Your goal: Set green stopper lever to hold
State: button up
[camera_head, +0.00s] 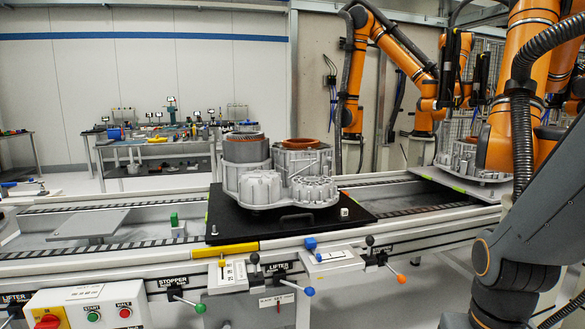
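The green stopper lever (200,308) is at the lower left on the front rail of the conveyor, beside the STOPPER label (173,281). Its rod runs from a dark pivot down and to the right, ending in a green ball. Whether this angle matches a marked position cannot be read. My gripper is not in view. Part of a dark grey arm, likely mine, fills the right edge, well to the right of the lever. Nothing visible touches the lever.
A white box (85,308) with green and red buttons stands left of the lever. Similar blue-ball (309,291) and orange-ball (401,278) levers lie to the right. A black carrier plate (225,229) bears a metal stator housing (250,180). Orange robot arms stand at right.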

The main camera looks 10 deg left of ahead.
aim_at(200, 308)
jog(key=u, duration=1.8)
jog(key=i, duration=0.25)
jog(key=z, duration=0.25)
